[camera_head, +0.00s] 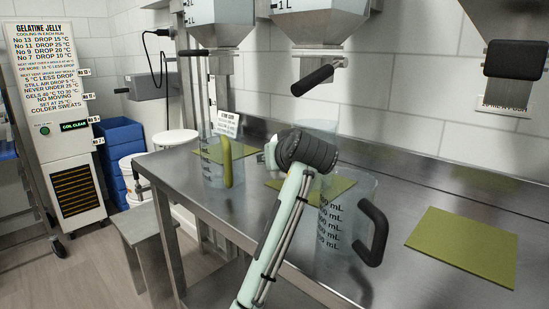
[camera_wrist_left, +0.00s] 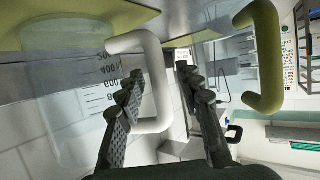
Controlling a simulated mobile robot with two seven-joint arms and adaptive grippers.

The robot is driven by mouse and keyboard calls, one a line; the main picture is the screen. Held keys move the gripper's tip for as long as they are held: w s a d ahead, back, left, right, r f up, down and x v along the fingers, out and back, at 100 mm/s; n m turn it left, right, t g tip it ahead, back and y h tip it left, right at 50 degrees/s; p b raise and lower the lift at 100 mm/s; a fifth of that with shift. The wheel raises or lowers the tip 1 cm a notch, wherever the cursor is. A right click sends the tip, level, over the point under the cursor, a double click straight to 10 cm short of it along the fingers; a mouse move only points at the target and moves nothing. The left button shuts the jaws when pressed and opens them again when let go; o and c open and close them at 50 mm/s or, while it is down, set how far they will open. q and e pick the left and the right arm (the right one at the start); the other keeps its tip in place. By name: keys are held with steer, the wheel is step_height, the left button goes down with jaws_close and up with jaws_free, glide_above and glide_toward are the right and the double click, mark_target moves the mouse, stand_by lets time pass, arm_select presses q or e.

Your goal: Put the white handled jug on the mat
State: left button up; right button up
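The white handled jug (camera_wrist_left: 70,100) is clear, with dark volume marks. In the left wrist view its white handle (camera_wrist_left: 153,85) lies between the fingers of my left gripper (camera_wrist_left: 160,74), which stand apart. Whether either finger touches the handle is unclear. In the head view my left wrist hides most of this jug and the fingers. Three green mats show: one at the right is bare (camera_head: 462,246), one is in the middle (camera_head: 340,187), and one is at the far left (camera_head: 211,152). My right gripper is not in view.
A clear jug with a black handle (camera_head: 373,234) stands near my left arm. A jug with a yellow-green handle (camera_head: 226,162) stands at the left; its handle is near the left gripper (camera_wrist_left: 265,55). Depositor hoppers (camera_head: 322,25) with black-gripped levers (camera_head: 313,78) hang above the steel table (camera_head: 190,190).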

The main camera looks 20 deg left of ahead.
arm_select(q)
steer(key=shift+r, duration=0.15)
steer(key=shift+s+d+r, duration=0.1)
steer(key=shift+s+d, duration=0.05)
steer(key=v, duration=1.1)
steer(key=shift+s+d+b, duration=0.2)
steer(key=shift+s+b, duration=0.05)
steer(key=shift+b, duration=0.15)
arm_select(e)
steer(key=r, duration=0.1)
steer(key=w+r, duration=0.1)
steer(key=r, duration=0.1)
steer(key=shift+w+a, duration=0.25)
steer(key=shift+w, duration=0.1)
arm_select(q)
steer(key=shift+a, duration=0.1)
